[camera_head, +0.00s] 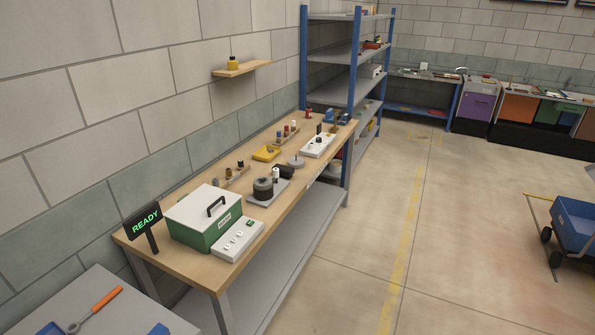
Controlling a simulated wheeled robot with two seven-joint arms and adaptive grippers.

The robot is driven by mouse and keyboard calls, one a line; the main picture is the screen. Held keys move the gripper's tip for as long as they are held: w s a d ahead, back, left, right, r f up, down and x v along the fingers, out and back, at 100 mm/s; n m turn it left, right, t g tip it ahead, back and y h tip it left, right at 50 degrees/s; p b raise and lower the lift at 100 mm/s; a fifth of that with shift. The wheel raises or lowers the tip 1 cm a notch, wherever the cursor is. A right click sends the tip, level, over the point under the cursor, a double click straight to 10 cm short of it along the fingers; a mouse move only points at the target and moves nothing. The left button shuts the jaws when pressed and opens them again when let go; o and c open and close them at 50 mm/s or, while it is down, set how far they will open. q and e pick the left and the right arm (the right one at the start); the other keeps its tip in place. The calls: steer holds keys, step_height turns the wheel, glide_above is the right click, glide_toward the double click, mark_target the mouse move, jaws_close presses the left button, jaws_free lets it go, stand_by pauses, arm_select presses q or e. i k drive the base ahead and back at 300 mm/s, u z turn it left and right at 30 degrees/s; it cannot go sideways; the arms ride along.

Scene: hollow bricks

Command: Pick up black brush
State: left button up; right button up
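A small black object (285,172) lies on the wooden workbench (198,270), behind the dark round piece on a grey plate. It is too small to tell whether it is the black brush, and I make out no clear brush elsewhere. Neither of my grippers shows in the head view.
On the bench stand a green box with a white lid (203,217), a white switch panel (238,240), a READY sign (143,222) and a yellow tray (266,153). Blue-posted shelves (335,88) stand behind. A blue cart (575,222) is at right; the middle floor is clear.

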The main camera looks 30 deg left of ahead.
mark_target(288, 172)
steer(key=u, duration=0.05)
steer(key=i, duration=1.75)
steer(key=u, duration=0.65)
steer(key=i, duration=1.2)
steer(key=u, duration=1.7)
steer(key=i, duration=0.75)
steer(key=u, duration=0.65)
